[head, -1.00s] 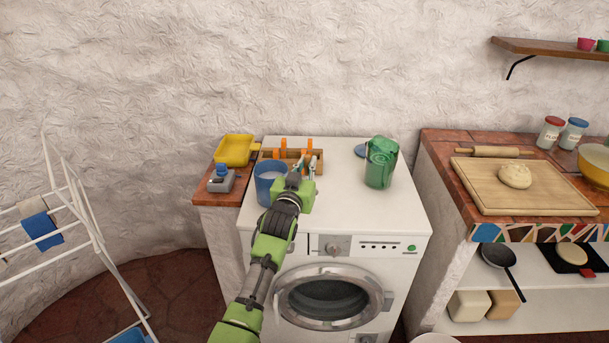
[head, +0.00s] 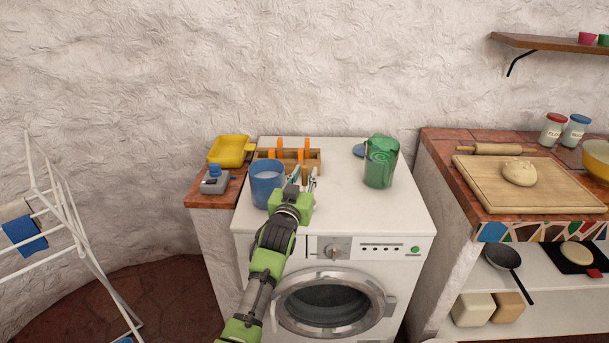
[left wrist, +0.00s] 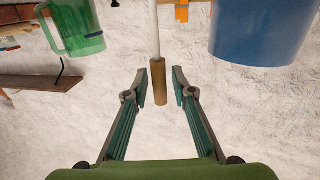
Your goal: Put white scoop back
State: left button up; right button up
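My left gripper (head: 303,178) is over the washing machine top, in front of a wooden rack (head: 314,158) and right of a blue container (head: 268,188). In the left wrist view the gripper (left wrist: 159,80) is open. A brown handle (left wrist: 158,75) on a white rod (left wrist: 155,25) lies between its fingers, with gaps on both sides. This may be the white scoop; no scoop bowl shows, so I cannot tell. The blue container (left wrist: 262,30) is at the right of that view. My right gripper is not in view.
A green jug (head: 380,165) stands right of the rack, with bare white top (head: 350,205) in front. A yellow tray (head: 231,151) and a grey item (head: 214,184) are on the left ledge. A drying rack (head: 60,225) stands at the left.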

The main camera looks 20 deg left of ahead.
pick_arm(q)
jog(key=shift+r, duration=0.3)
jog(key=s+d, duration=0.1)
jog(key=s, duration=1.1)
jog(key=shift+b, duration=0.35)
jog(key=shift+f, duration=0.1)
jog(key=s+d+f+m+g+h, duration=0.1)
jog(key=s+f+g, duration=0.15)
jog(key=f, duration=0.85)
jog(key=s+d+f+g, duration=0.2)
jog(key=s+f, duration=0.1)
jog(key=f, duration=0.7)
jog(key=s+d+f+m+g+h, duration=0.1)
jog(key=s+f+g, duration=0.1)
jog(key=f, duration=0.9)
jog(key=s+f+g, duration=0.3)
jog(key=s+f, duration=0.7)
jog(key=f, duration=0.3)
jog(key=s+a+f+g, duration=0.1)
jog(key=s+f, duration=0.5)
jog(key=s, duration=0.7)
jog(key=s+a+f+g, duration=0.2)
jog(key=s+f+g, duration=0.2)
jog(key=s, duration=0.9)
jog(key=s+a+f+m+g, duration=0.1)
jog(key=s+a+f+g, duration=0.1)
jog(key=s+f, duration=0.7)
jog(key=s, duration=0.4)
jog(key=shift+s+f+y, duration=0.35)
jog(key=shift+f+y, duration=0.05)
